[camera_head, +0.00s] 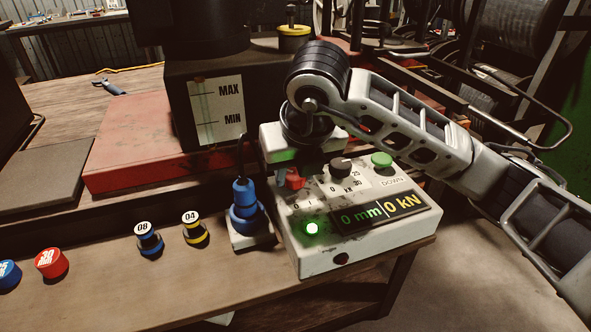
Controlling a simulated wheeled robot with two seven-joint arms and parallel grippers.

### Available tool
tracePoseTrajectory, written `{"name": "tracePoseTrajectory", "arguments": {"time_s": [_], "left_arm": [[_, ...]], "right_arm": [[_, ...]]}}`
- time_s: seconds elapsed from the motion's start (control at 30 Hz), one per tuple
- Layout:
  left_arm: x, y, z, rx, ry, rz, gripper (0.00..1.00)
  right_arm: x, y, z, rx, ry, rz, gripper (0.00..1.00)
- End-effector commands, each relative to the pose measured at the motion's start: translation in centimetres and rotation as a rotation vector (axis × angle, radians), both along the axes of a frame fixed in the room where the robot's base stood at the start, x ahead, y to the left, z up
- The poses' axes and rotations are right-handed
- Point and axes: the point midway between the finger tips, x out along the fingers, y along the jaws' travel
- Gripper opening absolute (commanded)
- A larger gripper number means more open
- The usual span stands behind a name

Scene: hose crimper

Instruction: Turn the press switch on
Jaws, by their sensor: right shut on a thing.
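The press control box (315,262) is a worn white-grey unit on the table's right part. Its red switch (293,179) sits at the upper left of the panel, above the 0 and 1 marks. A green lamp (312,228) below the switch is lit, and the display (382,214) reads 0 mm and 0 kN. My right arm comes in from the right, and its gripper (289,167) is at the red switch, shut on it. The wrist hides much of the fingers. My left gripper is not in view.
A black dial (341,168) and a green DOWN button (382,160) are on the same panel. A blue plug (244,206) stands left of the box. Small labelled dies, 08 (149,240) and 04 (194,228), are on the table. The press body with its MAX/MIN gauge (216,108) rises behind.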

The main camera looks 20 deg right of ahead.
Motion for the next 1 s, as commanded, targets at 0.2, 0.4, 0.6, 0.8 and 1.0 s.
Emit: {"name": "tracePoseTrajectory", "arguments": {"time_s": [0.2,0.4,0.6,0.8,1.0], "left_arm": [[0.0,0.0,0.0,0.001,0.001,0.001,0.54],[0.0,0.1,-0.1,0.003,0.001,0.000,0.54],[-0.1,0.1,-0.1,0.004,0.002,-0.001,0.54],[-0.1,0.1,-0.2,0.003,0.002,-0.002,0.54],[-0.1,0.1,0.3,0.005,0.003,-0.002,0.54]], "right_arm": [[0.0,0.0,0.1,0.001,-0.002,-0.003,0.37],[0.0,0.0,0.1,0.000,-0.001,-0.001,0.55],[0.0,0.0,0.2,0.001,-0.001,0.000,0.55],[-1.0,0.0,2.6,0.002,-0.006,0.002,0.55],[-2.8,-0.1,7.6,-0.001,-0.011,0.001,0.55]]}}
